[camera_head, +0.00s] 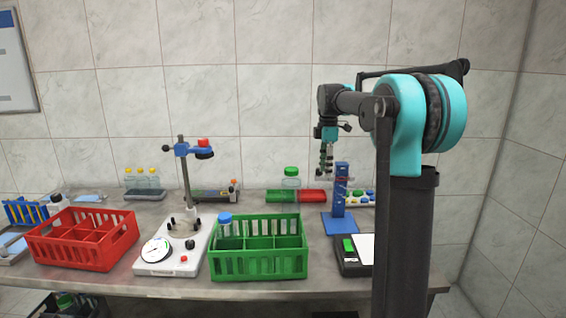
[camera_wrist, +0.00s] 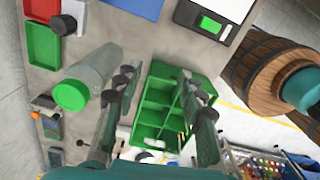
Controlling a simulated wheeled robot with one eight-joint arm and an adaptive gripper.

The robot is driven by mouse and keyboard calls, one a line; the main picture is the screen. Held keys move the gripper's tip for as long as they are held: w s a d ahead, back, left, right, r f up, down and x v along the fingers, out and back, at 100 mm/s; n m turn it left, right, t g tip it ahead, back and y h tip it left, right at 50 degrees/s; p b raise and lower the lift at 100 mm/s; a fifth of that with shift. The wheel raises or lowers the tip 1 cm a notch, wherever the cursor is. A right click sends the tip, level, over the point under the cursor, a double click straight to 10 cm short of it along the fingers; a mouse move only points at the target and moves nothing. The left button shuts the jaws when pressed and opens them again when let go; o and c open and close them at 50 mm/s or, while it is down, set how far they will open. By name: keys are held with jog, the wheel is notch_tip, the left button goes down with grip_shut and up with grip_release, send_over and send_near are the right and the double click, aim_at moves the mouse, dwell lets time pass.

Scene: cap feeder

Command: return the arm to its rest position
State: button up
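My gripper (camera_head: 326,165) hangs in the air above the back of the bench, just left of the top of the blue stand (camera_head: 341,185) in the head view. My arm rises at the right and reaches left to it. In the wrist view the two fingers of my gripper (camera_wrist: 162,88) are well apart with nothing between them. The green crate (camera_wrist: 143,131) shows far below through the gap. A clear bottle with a green cap (camera_wrist: 72,95) stands below and left of the fingers. In the head view its green cap (camera_head: 291,171) is at the back of the bench.
A green crate (camera_head: 258,266) holding a blue-capped bottle (camera_head: 225,222) stands at the front. A dial device (camera_head: 157,256) with a post is left of it, then a red crate (camera_head: 98,262). A black device (camera_head: 350,268) sits at right. A wooden barrel (camera_wrist: 262,73) shows beyond the bench.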

jog(key=s+d+f+m+t, duration=0.2)
jog(key=s+f+m, duration=0.8)
jog(key=s+f, duration=0.3)
jog(key=s+d+f+m+t, duration=0.2)
jog(key=s+f+m, duration=0.7)
jog(key=s, duration=1.1)
notch_tip(320, 180, down, 4)
jog(key=shift+f+m, duration=0.25)
jog(key=shift+m, duration=0.15)
